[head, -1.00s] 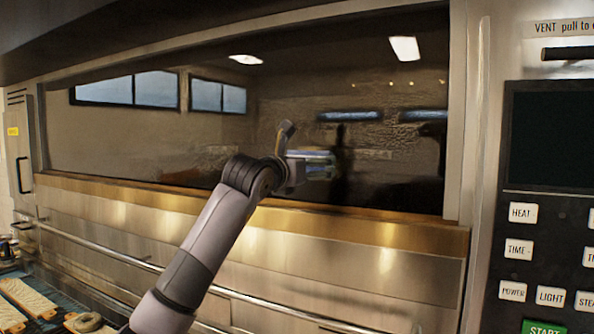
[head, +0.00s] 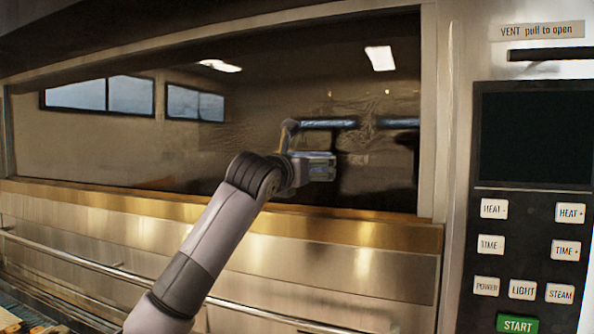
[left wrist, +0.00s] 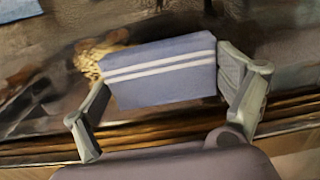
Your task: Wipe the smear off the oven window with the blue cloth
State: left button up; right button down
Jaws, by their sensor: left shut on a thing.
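The oven window (head: 230,150) is a wide dark pane with reflections of windows and lamps. My left gripper (head: 318,167) is in front of its lower right part. In the left wrist view, the left gripper (left wrist: 166,76) is shut on the blue cloth (left wrist: 165,88), which has white stripes and spans between the fingers. The cloth is close to the glass; I cannot tell whether it touches. A tan grainy patch (left wrist: 93,58) shows beside the cloth's upper left edge; I cannot tell if it is smear or reflection. Wavy streaks show on the pane above the gripper. My right gripper is out of view.
A brass-coloured ledge (head: 340,228) runs below the window, with a metal rail (head: 80,262) lower down. A steel post (head: 427,110) bounds the window at right. Beyond it is the control panel (head: 530,250) with white buttons and a green START button.

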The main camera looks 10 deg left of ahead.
pick_arm(q)
jog(key=w+a+b, duration=0.1)
jog(key=a+b, duration=0.2)
jog(key=a, duration=0.6)
jog(key=shift+w+b, duration=0.15)
jog(key=shift+b, duration=0.2)
dwell(4.8)
